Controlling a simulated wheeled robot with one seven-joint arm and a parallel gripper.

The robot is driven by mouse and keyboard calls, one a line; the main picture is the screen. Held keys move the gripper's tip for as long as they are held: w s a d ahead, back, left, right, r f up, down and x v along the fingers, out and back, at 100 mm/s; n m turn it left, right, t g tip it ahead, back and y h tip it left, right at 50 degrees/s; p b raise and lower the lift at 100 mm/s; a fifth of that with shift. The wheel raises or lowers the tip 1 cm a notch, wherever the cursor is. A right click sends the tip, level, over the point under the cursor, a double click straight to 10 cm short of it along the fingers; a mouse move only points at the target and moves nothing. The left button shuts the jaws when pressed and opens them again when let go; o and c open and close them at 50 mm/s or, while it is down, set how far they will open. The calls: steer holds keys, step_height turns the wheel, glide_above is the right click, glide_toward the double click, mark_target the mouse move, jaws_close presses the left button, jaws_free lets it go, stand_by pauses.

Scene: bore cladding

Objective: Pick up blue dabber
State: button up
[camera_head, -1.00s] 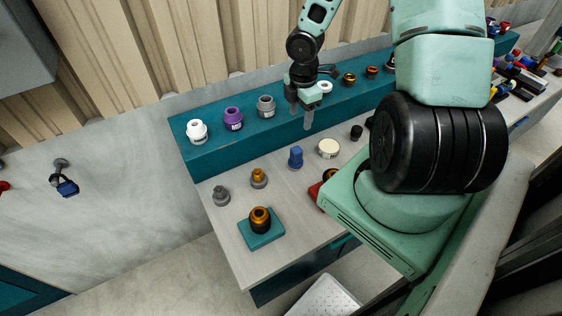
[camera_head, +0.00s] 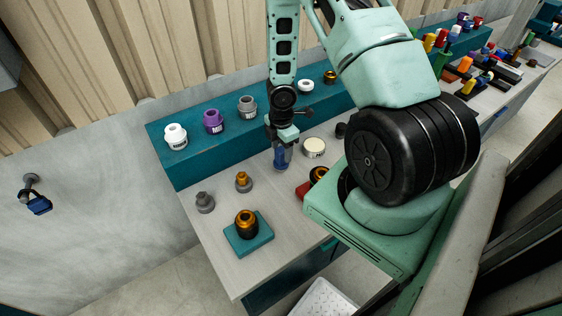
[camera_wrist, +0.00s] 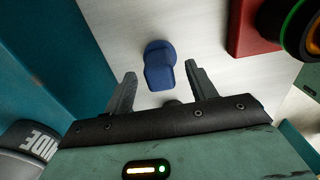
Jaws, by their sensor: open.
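The blue dabber (camera_head: 280,158) stands on the light worktop, in front of the teal raised ledge. In the wrist view the blue dabber (camera_wrist: 159,66) shows its round base and angled top, centred between and just beyond the fingertips. My gripper (camera_head: 282,150) points down at the dabber, its fingers partly overlapping it in the head view. In the wrist view my gripper (camera_wrist: 158,80) is open, with one finger on each side of the dabber's line and a gap to each. Nothing is held.
A teal ledge (camera_head: 190,167) runs behind, bearing white, purple and grey fittings. A cream round tin (camera_head: 314,148) stands right of the dabber. A red block (camera_wrist: 245,30) with a black-and-orange ring is near on the right. Small grey and orange fittings stand left.

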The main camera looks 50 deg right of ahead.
steer(key=shift+f+b, duration=0.35)
steer(key=shift+f, duration=1.1)
steer(key=c, duration=1.1)
steer(key=shift+o, duration=0.2)
steer(key=shift+r, duration=0.1)
step_height(320, 180, up, 10)
steer(key=p, duration=0.4)
